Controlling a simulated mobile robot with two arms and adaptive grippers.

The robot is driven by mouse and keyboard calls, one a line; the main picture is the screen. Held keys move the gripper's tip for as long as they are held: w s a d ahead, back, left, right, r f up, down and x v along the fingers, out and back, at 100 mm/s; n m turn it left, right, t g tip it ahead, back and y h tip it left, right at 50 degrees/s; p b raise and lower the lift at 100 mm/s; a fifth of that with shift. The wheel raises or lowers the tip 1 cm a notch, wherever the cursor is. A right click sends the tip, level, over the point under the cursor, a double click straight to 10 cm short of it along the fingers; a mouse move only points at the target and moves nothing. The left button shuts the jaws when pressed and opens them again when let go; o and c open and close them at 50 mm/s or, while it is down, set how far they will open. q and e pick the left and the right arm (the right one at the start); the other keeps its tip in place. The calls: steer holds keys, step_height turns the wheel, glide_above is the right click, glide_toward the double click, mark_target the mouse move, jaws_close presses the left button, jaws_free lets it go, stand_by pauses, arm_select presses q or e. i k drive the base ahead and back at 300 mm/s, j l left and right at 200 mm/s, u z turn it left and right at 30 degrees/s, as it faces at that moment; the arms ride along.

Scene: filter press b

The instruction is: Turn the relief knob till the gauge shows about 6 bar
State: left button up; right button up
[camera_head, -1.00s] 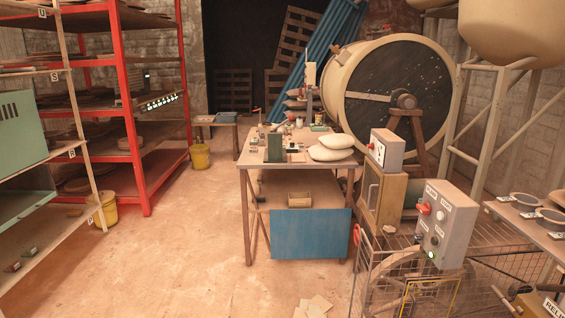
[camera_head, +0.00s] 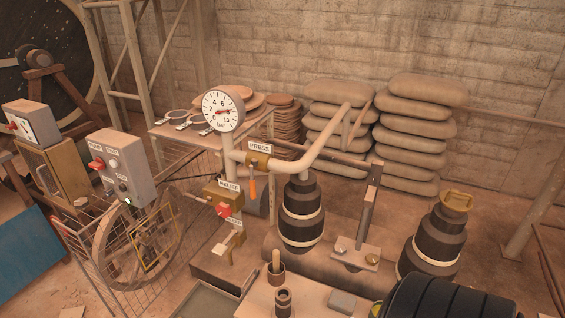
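The pressure gauge (camera_head: 222,108) is a round white dial marked in bar, on top of a cream pipe. Its red needle points to the right, near the 8; the exact reading is too small to tell. The relief knob (camera_head: 224,210) is red and sits on a brass-coloured block, just below the RELIEF sign (camera_head: 229,186). Nothing touches the knob.
A PRESS sign (camera_head: 260,146) and an orange handle (camera_head: 252,188) are on the pipe right of the knob. A grey control box (camera_head: 122,168) and wire cage stand left. Black ribbed cylinders (camera_head: 301,215) stand right. Stacked sacks (camera_head: 415,130) line the wall.

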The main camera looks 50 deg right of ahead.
mark_target(224, 210)
steer(key=z, duration=1.2)
